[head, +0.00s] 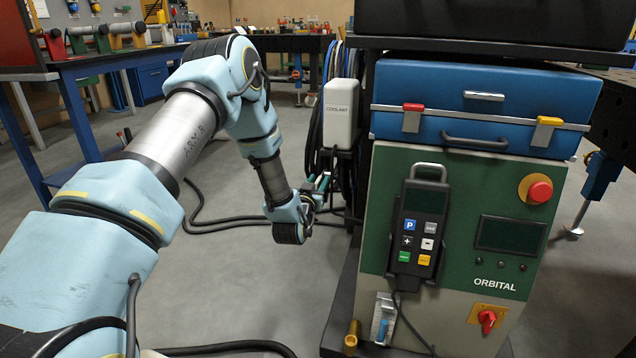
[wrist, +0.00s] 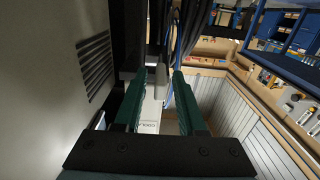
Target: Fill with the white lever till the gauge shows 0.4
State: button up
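The white coolant container (head: 340,112) is on the left side of the welding cabinet, and its lettered face (wrist: 148,126) shows between my fingers in the wrist view. A pale grey-white upright piece (wrist: 161,82), possibly the lever, shows between the fingertips; I cannot tell whether they touch it. My gripper (wrist: 158,76) has its green fingers apart. In the head view my gripper (head: 320,186) is low beside the cabinet, below the container. A small gauge with a blue part (head: 381,322) is at the cabinet's lower left; its reading is too small to tell.
The green and grey cabinet (head: 470,165) stands close on the right, with a keypad pendant (head: 419,228) on its front and a blue case (head: 485,105) on top. Dark hoses (head: 312,135) hang behind the container. A brass fitting (head: 352,335) juts out low.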

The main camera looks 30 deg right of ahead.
grip_shut()
dwell(1.2)
